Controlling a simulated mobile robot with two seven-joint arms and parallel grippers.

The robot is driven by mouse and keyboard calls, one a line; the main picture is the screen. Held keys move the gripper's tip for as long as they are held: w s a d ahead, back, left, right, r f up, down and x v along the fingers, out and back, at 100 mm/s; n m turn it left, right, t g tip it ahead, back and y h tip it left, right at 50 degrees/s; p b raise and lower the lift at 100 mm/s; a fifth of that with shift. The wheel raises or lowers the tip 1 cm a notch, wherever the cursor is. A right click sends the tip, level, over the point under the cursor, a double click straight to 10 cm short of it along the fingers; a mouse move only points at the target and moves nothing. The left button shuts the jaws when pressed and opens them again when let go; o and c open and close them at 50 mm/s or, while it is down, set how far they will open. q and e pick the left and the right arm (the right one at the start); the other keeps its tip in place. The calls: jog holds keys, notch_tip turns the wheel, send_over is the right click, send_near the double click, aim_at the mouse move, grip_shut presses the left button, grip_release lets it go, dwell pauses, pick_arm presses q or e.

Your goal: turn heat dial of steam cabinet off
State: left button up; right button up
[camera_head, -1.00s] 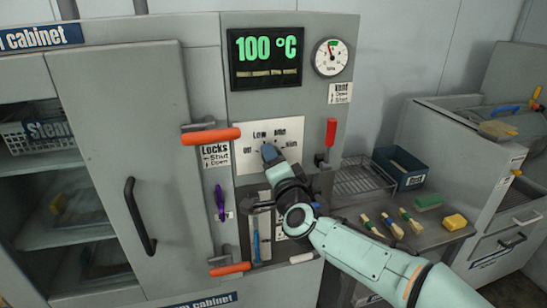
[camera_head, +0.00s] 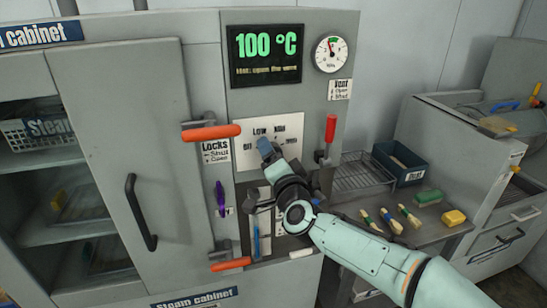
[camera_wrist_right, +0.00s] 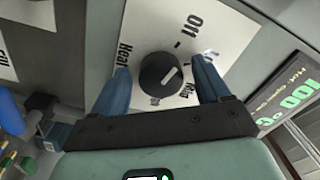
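The steam cabinet's heat dial (camera_wrist_right: 160,73) is a round black knob with a white pointer mark, on a white label plate (camera_head: 248,133). In the wrist view the pointer slants to the upper right, toward what looks like the low label; "Off" (camera_wrist_right: 194,25) is printed above the knob. My right gripper (camera_head: 266,147) is in front of the plate and hides the dial in the head view. In the wrist view its blue fingers (camera_wrist_right: 163,84) are open, one on each side of the dial, with gaps between. My left gripper is not in view.
The display (camera_head: 265,55) above reads 100 °C. A red vent lever (camera_head: 329,129) stands just right of the plate. An orange lock handle (camera_head: 211,132) juts out on the left. A side table (camera_head: 400,232) holds a wire rack, a bin and brushes.

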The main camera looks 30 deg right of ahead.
jog(key=shift+s, duration=0.1)
jog(key=b+v, duration=0.1)
jog(key=v, duration=1.2)
jog(key=shift+b, duration=0.3)
jog(key=shift+s+f, duration=0.1)
jog(key=shift+s, duration=0.05)
